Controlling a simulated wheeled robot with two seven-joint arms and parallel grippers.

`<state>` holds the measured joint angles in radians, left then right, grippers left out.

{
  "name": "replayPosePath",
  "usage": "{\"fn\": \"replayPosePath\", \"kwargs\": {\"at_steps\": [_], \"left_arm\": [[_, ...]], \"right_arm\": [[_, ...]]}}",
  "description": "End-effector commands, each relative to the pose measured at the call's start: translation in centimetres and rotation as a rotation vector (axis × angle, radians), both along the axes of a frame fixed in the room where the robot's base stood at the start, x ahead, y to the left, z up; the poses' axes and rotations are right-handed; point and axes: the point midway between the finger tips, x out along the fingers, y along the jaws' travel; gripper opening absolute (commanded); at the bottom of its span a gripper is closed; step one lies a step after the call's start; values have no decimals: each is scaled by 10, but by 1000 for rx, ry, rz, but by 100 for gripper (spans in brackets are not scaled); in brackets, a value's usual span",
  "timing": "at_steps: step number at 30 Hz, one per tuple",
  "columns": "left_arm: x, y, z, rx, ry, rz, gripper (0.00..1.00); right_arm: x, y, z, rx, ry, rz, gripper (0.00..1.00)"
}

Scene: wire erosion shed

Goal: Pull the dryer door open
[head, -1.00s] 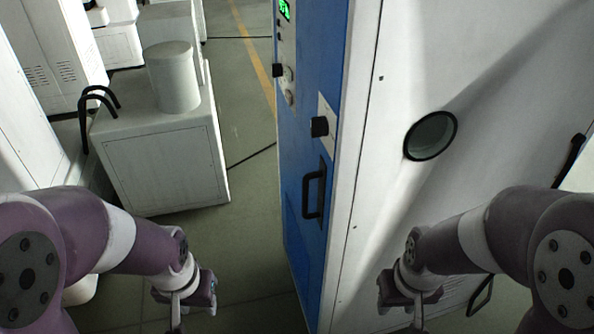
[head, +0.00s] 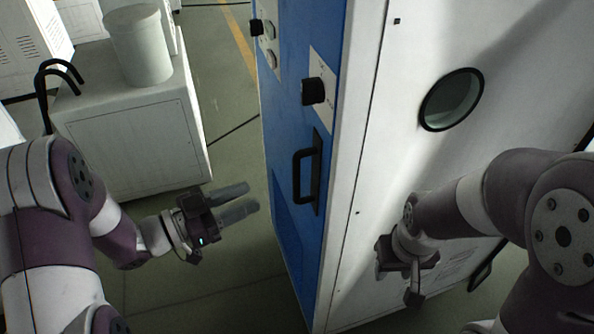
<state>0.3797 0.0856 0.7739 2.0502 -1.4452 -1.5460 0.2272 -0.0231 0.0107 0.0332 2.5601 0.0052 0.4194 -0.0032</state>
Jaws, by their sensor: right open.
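A tall cabinet stands in the middle and right of the head view. Its narrow blue front (head: 283,120) carries a black bar handle (head: 307,175) set upright. Its wide white face (head: 400,150) has a round, black-rimmed window (head: 451,99). No open gap shows along the cabinet's edges; the frames do not settle which face is the dryer door. My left gripper (head: 253,196) is open and empty, left of the bar handle and apart from it, its fingers pointing right. My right gripper (head: 398,285) is open in front of the white face's lower part, fingers pointing down.
Black knobs (head: 314,91) sit on the blue front above the handle. A white box-like unit (head: 135,140) with a grey cylinder (head: 140,45) on it stands at the left. Another black handle (head: 484,268) shows low at the right.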

Motion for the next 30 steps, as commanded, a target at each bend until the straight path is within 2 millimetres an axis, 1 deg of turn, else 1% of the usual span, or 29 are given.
{"fn": "replayPosePath", "kwargs": {"at_steps": [2, 9, 13, 16, 19, 27, 28, 29, 30], "left_arm": [[5, -13, 0, 0, 4, -7, 38], [36, -68, 1, 2, 2, -6, 38], [48, -89, 0, 3, 3, -2, 38], [54, -99, -1, 4, 3, 0, 38], [58, -104, 0, 3, 3, 2, 38], [59, -105, -1, 3, 3, 3, 38], [59, -105, -1, 3, 3, 3, 35], [59, -105, -1, 3, 3, 3, 25], [59, -105, -1, 3, 3, 3, 12]], "right_arm": [[0, 0, 2, 0, 0, 0, 43], [0, 0, 7, 0, 0, 0, 43], [0, 0, 9, 0, 0, 0, 43], [0, 0, 9, 0, 0, 0, 43], [0, 0, 10, 0, 0, 0, 43], [0, 0, 10, 0, 0, 0, 43], [0, 0, 10, 0, 0, 0, 43], [0, 0, 10, 0, 0, 0, 43], [0, 0, 10, 0, 0, 0, 43]]}}
